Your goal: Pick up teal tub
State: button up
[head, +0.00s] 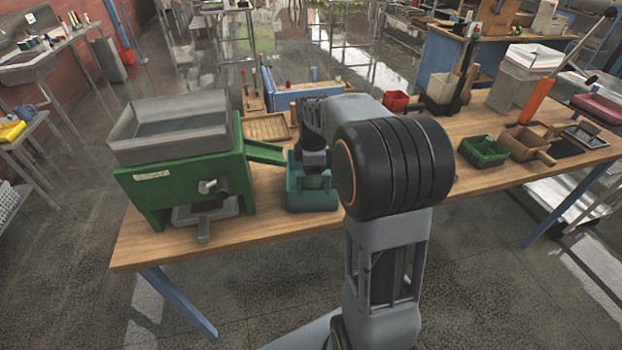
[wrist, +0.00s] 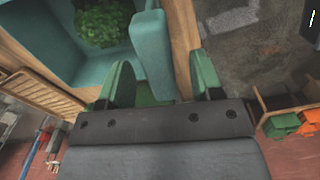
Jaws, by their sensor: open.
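The teal tub (head: 312,201) stands on the wooden table beside the green machine, under its chute. In the wrist view the tub (wrist: 152,55) fills the upper left, with leafy-looking green contents inside. My gripper (head: 315,172) points down over the tub. In the wrist view my gripper (wrist: 163,80) is open, its two green-padded fingers on either side of one tub wall, one finger inside and one outside. Whether the fingers touch the wall I cannot tell. My arm hides part of the tub's back in the head view.
The green machine (head: 185,180) with a grey hopper (head: 170,128) stands left of the tub, its chute (head: 266,152) close to the tub. A wooden tray (head: 268,127) lies behind. A green basket (head: 484,151) and wooden scoop (head: 527,145) sit at right.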

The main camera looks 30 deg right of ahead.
jog(key=shift+f, duration=1.75)
grip_shut()
jog(key=shift+r, duration=0.1)
